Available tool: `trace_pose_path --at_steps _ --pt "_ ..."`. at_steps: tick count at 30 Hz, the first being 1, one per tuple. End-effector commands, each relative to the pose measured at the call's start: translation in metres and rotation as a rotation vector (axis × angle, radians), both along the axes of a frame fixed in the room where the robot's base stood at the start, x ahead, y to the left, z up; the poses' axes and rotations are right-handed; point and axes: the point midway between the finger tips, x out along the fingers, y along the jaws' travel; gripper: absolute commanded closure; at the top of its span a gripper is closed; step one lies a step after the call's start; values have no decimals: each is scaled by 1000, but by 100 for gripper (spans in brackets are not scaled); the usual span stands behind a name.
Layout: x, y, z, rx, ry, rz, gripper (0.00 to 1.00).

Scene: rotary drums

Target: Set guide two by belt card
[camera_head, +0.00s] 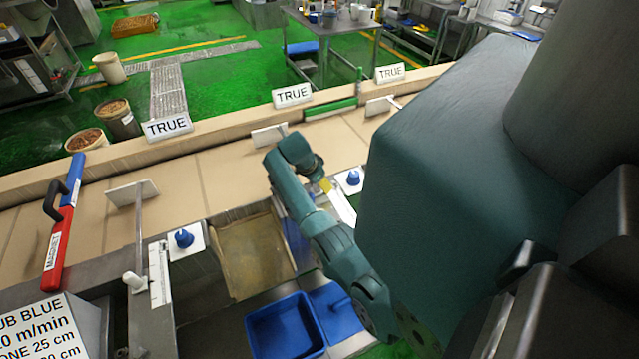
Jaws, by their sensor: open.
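The belt card (42,330) stands at the lower left, cut off by the picture edge; I read "UB BLUE", "m/min", "ONE 25 cm" and a partial "cm" line. Three guides with pale plates lie along the tan belt (222,172): a near left one (132,192), a middle one (268,135) and a far right one (378,105). The left guide has a rod, white handle and scale (160,275). My gripper (322,184) is open beside the middle guide's side of the belt, near a white scale (341,207); its fingertips are small and partly hidden.
Blue knobs on white plates (184,238) (353,177) stand along the near side. A red and blue magnet bar (62,225) lies at left. TRUE signs (292,95) line the far rail. My arm hides the right side.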

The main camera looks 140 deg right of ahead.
Motion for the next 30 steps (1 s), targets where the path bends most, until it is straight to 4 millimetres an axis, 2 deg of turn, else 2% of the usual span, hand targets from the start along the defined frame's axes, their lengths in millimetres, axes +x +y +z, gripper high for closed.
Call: trace_pose_path --at_steps 2,10,23,26,30 --pt "0 0 0 0 0 0 48" --pt "0 0 0 0 0 0 99" --pt "1 0 0 1 -2 1 100" --pt "4 6 3 2 -3 2 100" --pt "14 26 5 5 -5 2 100"
